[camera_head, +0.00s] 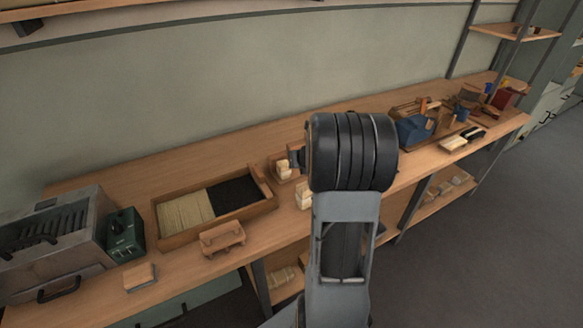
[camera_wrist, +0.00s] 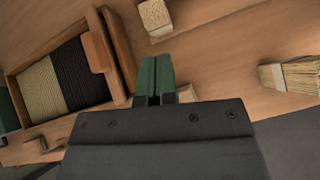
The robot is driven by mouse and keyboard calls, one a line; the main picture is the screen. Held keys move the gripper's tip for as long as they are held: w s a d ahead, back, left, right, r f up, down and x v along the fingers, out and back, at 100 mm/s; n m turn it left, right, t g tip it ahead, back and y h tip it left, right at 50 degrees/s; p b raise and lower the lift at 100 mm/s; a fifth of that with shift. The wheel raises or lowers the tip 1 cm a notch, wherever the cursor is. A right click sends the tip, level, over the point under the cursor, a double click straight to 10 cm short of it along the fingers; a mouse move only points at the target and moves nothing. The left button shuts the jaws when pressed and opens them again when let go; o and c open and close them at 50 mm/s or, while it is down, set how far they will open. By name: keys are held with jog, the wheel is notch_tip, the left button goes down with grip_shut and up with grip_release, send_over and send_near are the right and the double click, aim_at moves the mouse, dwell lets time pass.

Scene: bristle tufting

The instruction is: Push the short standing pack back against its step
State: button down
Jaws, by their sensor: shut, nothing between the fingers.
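My gripper (camera_wrist: 153,78) shows in the wrist view as two green fingers, closed together with nothing between them. A pale standing pack with a speckled top (camera_wrist: 156,15) is just beyond the fingertips, apart from them. Another pale block (camera_wrist: 188,92) is partly hidden by the gripper body, right of the fingers. In the head view, pale packs stand by a small wooden piece (camera_head: 283,167) and nearer the bench front (camera_head: 304,194), partly behind my arm. I cannot tell which pack is the short one, or see its contact with a step. My fingers are hidden in the head view.
A wooden tray (camera_head: 265,189) with pale and black bristle stock lies left of the packs. A bristle bundle (camera_wrist: 291,77) lies to the right in the wrist view. A wooden rest (camera_head: 222,238), green box (camera_head: 124,235) and grey machine (camera_head: 50,244) stand farther left.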

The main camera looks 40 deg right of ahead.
aim_at(287, 165)
jog(key=w+f+n, duration=0.1)
jog(key=w+f, duration=0.1)
jog(key=f, duration=0.1)
jog(key=w+d+f+n, duration=0.1)
jog(key=w+f, duration=0.1)
jog(key=w+f+y+b, duration=0.1)
jog(key=w+f, duration=0.1)
jog(key=f, duration=0.1)
jog(key=shift+d+f+n, duration=0.3)
jog(key=shift+f+n, duration=0.05)
jog(key=shift+n, duration=0.05)
jog(key=shift+w+f, duration=0.25)
jog(key=shift+w, duration=0.1)
jog(key=shift+w+d, duration=0.2)
jog(key=shift+w, duration=0.75)
jog(key=shift+w+r, duration=0.1)
jog(key=shift+w, duration=0.05)
